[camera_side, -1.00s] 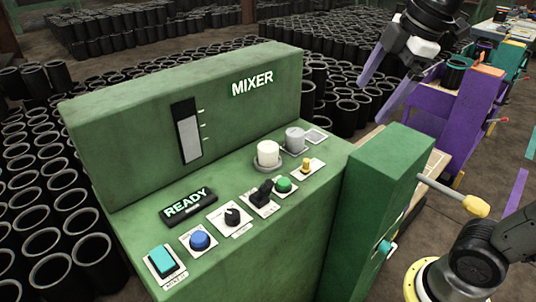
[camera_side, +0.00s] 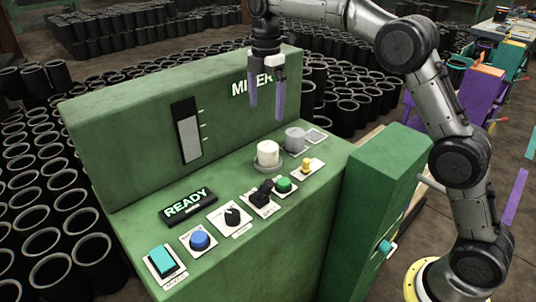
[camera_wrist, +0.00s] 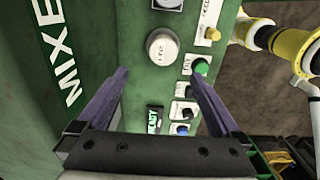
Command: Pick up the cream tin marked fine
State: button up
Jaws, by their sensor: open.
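The cream tin (camera_side: 268,153) stands upright on a round seat on the green mixer's sloped panel. In the wrist view the cream tin (camera_wrist: 162,47) shows from above with dark lettering on its lid, too small to read surely. My gripper (camera_side: 266,112) is open and empty, pointing down above and slightly behind the tin. In the wrist view its two purple fingers (camera_wrist: 158,75) lie apart, with the tin beyond their tips and roughly between them. A grey tin (camera_side: 295,139) stands just right of the cream tin.
The panel of the mixer (camera_side: 130,225) carries a yellow knob (camera_side: 307,164), a green button (camera_side: 284,185), a black switch (camera_side: 264,189), a black dial (camera_side: 232,216) and a blue button (camera_side: 199,239). The mixer's upright back wall (camera_side: 140,120) rises close behind my gripper. Black sleeves (camera_side: 40,210) crowd the floor.

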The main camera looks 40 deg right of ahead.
aim_at(268, 146)
notch_tip(268, 146, down, 8)
jog(key=shift+s+r, duration=0.1)
jog(key=shift+r, duration=0.05)
jog(key=shift+s+f, duration=0.15)
jog(key=shift+f, duration=1.25)
jog(key=shift+s+f, duration=0.1)
jog(key=shift+f, duration=1.25)
grip_shut()
